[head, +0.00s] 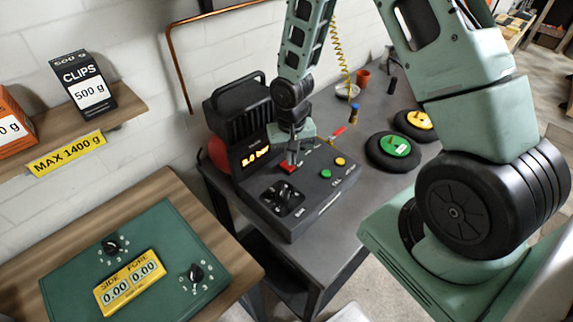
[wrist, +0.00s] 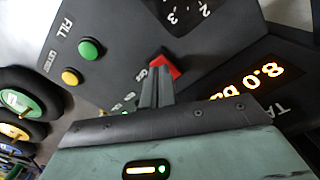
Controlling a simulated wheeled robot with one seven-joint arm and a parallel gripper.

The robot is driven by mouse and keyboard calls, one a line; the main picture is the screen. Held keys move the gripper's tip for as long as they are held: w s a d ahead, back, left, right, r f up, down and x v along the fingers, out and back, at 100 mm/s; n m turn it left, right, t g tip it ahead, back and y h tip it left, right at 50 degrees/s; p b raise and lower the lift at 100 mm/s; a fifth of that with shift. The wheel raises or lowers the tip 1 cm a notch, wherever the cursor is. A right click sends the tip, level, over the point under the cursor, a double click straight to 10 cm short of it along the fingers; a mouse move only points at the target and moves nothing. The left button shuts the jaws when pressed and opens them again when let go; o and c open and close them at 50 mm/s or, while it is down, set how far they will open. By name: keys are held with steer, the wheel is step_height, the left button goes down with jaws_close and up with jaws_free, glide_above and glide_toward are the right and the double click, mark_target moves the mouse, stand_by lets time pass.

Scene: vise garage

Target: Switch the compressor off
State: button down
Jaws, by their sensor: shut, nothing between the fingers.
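The compressor (head: 300,222) is a black machine on a dark workbench, with a sloped control panel and a lit display (head: 256,155). In the wrist view the display (wrist: 247,82) reads about 8.0 bar. A red switch (head: 287,168) sits on the panel and also shows in the wrist view (wrist: 166,66). My gripper (head: 292,161) is shut and empty, pointing down at the panel. In the wrist view its fingertips (wrist: 156,72) are right at the red switch and partly cover it. I cannot tell whether they touch it. The label beside the switch is partly hidden.
A green button (head: 326,174), a yellow button (head: 340,161) and a black dial (head: 282,197) share the panel. Black wheels with green (head: 396,146) and yellow (head: 419,119) centres lie to the right. A green panel (head: 75,277) with knobs is at the lower left.

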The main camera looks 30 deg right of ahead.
mark_target(290, 168)
steer(key=shift+f+b, duration=0.65)
steer(key=shift+f, duration=0.25)
steer(key=shift+r, duration=0.1)
steer(key=shift+r+p, duration=2.95)
steer(key=shift+r, duration=0.55)
steer(key=s+a+r+n+b, duration=0.4)
steer(key=s+a+r+n, duration=0.4)
steer(key=s+a+r, duration=0.65)
steer(key=s+a+r+n, duration=0.1)
steer(key=s+a+n, duration=0.2)
steer(key=s, duration=0.4)
steer(key=shift+s+a+r+n+y+b, duration=0.2)
steer(key=shift+a+n+y+b, duration=0.1)
steer(key=shift+a, duration=0.25)
